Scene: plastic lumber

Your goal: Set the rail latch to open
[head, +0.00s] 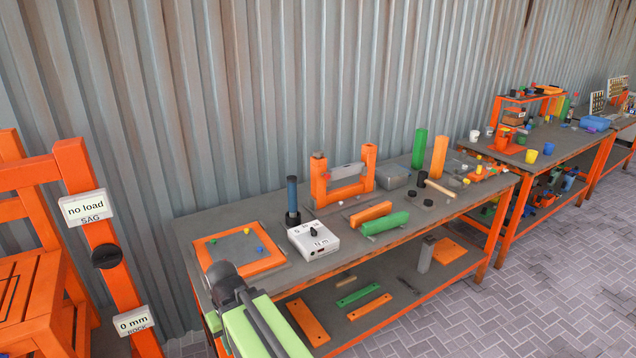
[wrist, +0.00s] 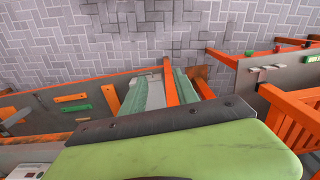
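No part is clearly marked as the rail latch. In the wrist view, a pale bar-like fitting (wrist: 266,73) sits on a grey panel at the right, with small green and red marks near its far edge; it may be the latch, but its setting is too small to tell. In the head view, an orange upright frame (head: 319,181) holding a grey bar stands on the workbench. My gripper (head: 222,280) shows as a dark end on my green arm, low over the bench's near left corner. Its fingertips cannot be made out, and nothing is visibly held.
The workbench (head: 221,226) carries a white box with a knob (head: 314,238), an orange-edged board (head: 238,250), and orange and green blocks (head: 384,223). A lower shelf holds loose strips. An orange slatted chair (head: 30,290) stands at the left. Paved floor (head: 570,250) is clear at the right.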

